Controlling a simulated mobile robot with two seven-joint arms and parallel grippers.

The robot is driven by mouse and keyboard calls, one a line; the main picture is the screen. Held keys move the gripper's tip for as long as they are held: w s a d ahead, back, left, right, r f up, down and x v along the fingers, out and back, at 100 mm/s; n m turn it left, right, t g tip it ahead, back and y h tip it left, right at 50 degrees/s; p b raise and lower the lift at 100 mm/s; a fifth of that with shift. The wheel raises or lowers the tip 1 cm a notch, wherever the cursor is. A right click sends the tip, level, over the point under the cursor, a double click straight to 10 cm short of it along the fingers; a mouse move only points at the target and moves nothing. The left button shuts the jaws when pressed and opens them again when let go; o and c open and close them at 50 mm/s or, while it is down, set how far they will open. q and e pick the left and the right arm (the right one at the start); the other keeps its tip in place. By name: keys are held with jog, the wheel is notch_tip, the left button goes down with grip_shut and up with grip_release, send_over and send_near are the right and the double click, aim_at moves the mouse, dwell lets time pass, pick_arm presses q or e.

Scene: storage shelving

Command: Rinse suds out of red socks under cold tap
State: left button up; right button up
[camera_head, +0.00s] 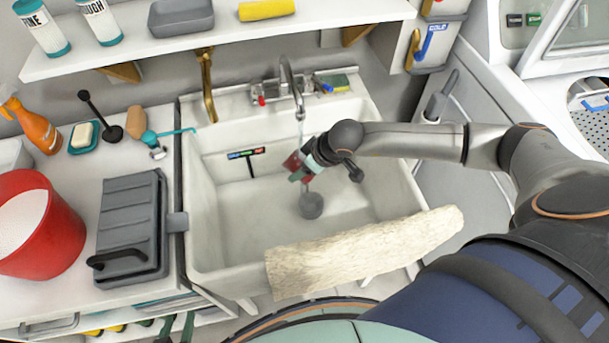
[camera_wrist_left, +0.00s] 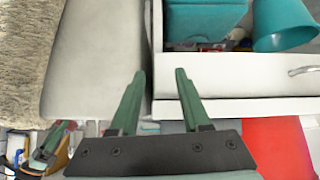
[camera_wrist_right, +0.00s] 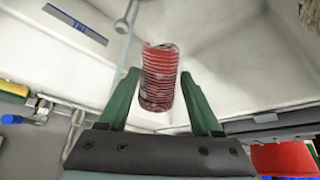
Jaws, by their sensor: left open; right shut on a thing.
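The red socks (camera_head: 292,161) are a small red roll over the white sink (camera_head: 200,215), under the tap (camera_head: 287,72). A thin pale stream drops from the spout toward them. My right gripper (camera_head: 302,172) is shut on the socks. In the right wrist view the socks (camera_wrist_right: 160,78) stand between the fingertips, red with pale streaks; I cannot tell whether these are suds or stripes. A blue tap handle (camera_head: 326,87) and a red one (camera_head: 262,101) flank the spout. My left gripper (camera_head: 177,328) is open and empty at the counter's front; it also shows in the left wrist view (camera_wrist_left: 160,76).
A cream fluffy mat (camera_head: 360,255) hangs over the sink's front edge. Left on the counter are a red bucket (camera_head: 68,238), a grey lidded case (camera_head: 130,225), a soap dish (camera_head: 84,140) and an orange spray bottle (camera_head: 35,128). A shelf (camera_head: 230,45) overhangs the back.

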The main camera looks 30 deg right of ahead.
aim_at(301, 158)
jog(key=shift+w+d+f+b, duration=0.15)
jog(key=shift+w+b, duration=0.05)
jog(key=shift+w, duration=0.25)
jog(key=shift+w+d+f+b, duration=0.1)
jog(key=shift+w+f+b, duration=0.05)
jog(key=shift+w, duration=0.3)
jog(key=shift+w+d+f+b, duration=0.15)
jog(key=shift+w+d+b, duration=0.05)
jog(key=shift+w+b, duration=0.2)
jog(key=shift+w+d+f+b, duration=0.15)
jog(key=shift+w+b, duration=0.1)
jog(key=shift+w, duration=0.15)
jog(key=w+b, duration=0.1)
jog(key=w+d+b, duration=0.1)
jog(key=w, duration=0.1)
jog(key=shift+d+b, duration=0.1)
jog(key=shift+b, duration=0.3)
jog(key=shift+f, duration=0.1)
jog(key=shift+d, duration=0.1)
jog(key=shift+s+d, duration=0.25)
jog(key=shift+d, duration=0.2)
